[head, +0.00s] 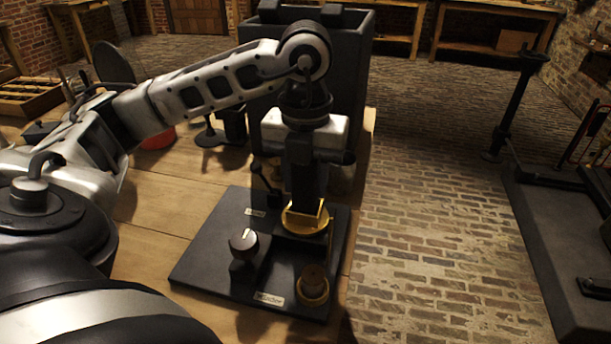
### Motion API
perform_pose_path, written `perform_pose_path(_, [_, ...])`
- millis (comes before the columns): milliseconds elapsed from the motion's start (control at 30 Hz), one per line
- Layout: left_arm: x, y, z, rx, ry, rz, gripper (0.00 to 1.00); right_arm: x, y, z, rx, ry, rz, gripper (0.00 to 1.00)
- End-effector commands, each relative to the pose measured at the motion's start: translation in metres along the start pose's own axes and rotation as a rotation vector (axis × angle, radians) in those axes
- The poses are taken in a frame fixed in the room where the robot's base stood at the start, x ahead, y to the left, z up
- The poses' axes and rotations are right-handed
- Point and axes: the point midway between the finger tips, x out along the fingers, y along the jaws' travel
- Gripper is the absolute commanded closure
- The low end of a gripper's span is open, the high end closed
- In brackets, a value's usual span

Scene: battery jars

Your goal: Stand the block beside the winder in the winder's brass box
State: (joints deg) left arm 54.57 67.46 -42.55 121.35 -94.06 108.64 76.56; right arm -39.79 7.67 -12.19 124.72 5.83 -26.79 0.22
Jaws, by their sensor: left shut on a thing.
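A brass holder (306,222) sits at the back right of the board. My left gripper (304,200) points straight down at this holder. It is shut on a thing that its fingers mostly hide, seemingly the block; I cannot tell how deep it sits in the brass. A brown cylinder (314,275) stands in a round brass ring (313,295) at the front right. My right gripper is not in view.
A small black lever (263,180) rises from the board's back, left of the gripper. Behind stands a large dark grey box (350,70). A red object (158,139) and a dark stand (209,136) are at the back left.

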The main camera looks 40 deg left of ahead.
Motion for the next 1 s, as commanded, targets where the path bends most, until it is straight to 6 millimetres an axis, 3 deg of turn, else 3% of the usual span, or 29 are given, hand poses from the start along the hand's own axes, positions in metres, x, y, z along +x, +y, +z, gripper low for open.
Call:
perform_pose_path(200, [0.006,0.000,0.000,0.000,-0.001,-0.001,0.94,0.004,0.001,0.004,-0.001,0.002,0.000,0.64])
perform_pose_path(233, [0.006,0.000,0.000,0.000,-0.001,-0.001,0.61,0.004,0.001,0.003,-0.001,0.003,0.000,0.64])
perform_pose_path(300, [0.005,0.000,0.000,0.000,-0.001,-0.001,0.42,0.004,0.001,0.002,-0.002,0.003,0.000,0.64])
perform_pose_path(333, [0.005,0.000,0.000,0.000,-0.001,-0.001,0.38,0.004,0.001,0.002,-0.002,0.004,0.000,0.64])
perform_pose_path(733, [0.006,0.000,0.000,0.000,0.000,0.001,0.38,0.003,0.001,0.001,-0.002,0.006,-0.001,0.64])
perform_pose_path(833, [0.003,0.000,0.000,0.000,-0.001,-0.001,0.38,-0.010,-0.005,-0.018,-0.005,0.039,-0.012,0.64])
perform_pose_path(1000, [-0.044,-0.001,0.001,0.000,-0.006,-0.005,0.38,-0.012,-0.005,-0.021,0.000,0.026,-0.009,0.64])
